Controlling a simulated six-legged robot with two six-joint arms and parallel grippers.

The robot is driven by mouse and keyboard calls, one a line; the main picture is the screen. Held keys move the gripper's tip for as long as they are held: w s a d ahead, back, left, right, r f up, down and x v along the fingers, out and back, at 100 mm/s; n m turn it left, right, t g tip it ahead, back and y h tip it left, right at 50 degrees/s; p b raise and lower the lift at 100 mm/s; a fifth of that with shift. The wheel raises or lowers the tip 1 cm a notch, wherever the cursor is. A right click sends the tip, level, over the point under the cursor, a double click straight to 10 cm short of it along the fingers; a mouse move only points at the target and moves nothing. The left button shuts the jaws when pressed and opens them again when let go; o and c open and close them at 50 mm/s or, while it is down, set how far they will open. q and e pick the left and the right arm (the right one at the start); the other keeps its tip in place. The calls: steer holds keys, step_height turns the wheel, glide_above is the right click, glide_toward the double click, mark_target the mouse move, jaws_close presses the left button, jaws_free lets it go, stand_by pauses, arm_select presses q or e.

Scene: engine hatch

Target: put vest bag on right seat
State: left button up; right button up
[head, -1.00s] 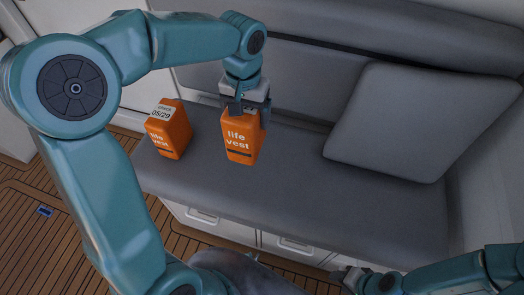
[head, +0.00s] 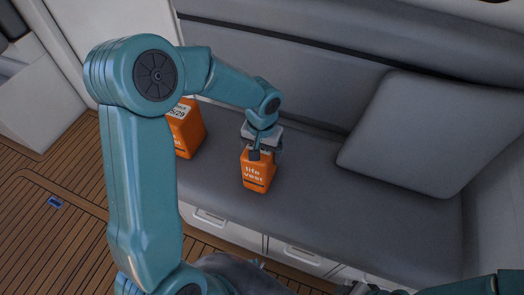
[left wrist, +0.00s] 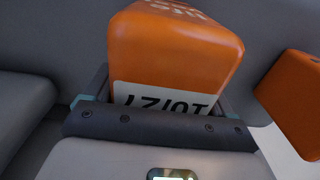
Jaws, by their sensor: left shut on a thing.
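My left gripper (head: 264,150) is shut on an orange life vest bag (head: 258,174). It grips the bag's top end, and the bag hangs roughly upright over the front half of the grey bench seat (head: 340,205). I cannot tell whether its bottom touches the seat. In the left wrist view the held bag (left wrist: 175,50) shows a white label, upside down, between the jaws. A second orange life vest bag (head: 187,135) stands on the seat to the left, partly behind my left arm; it also shows in the left wrist view (left wrist: 295,95). My right gripper (head: 362,288) is barely visible at the bottom edge.
A grey cushion (head: 425,130) leans on the backrest (head: 300,75) at the right. The seat between the held bag and the cushion is clear. White drawers (head: 225,225) are under the seat. Wooden floor (head: 60,225) lies at the left.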

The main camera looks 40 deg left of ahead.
arm_select(q)
steer(key=shift+f, duration=0.1)
steer(key=o, duration=1.3)
steer(key=shift+o, duration=0.2)
steer(key=shift+r, duration=0.45)
step_height(320, 180, up, 10)
steer(key=shift+r+p, duration=0.1)
steer(key=shift+p, duration=0.5)
steer(key=shift+r, duration=0.6)
